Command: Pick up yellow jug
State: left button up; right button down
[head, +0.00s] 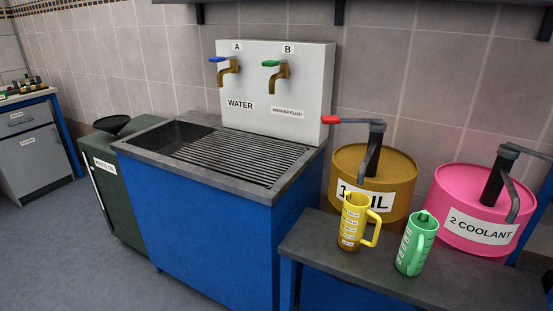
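The yellow jug (352,222) stands upright on the dark bench top (440,283) at the lower right of the head view. Its handle faces right and a white scale label runs down its front. It stands in front of the yellow oil drum (400,170) and hides part of that drum's label. Neither of my grippers shows in the head view.
A pink coolant drum (470,210) stands behind the green jug. Both drums carry pumps with handles. A blue sink cabinet (205,225) with a grated basin and two taps is left of the bench. A green waste bin (121,195) and open floor lie further left.

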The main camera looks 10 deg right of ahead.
aim_at(356, 211)
jog(key=k, duration=1.25)
jog(key=z, duration=0.55)
jog(key=i, duration=1.8)
jog(key=u, duration=0.85)
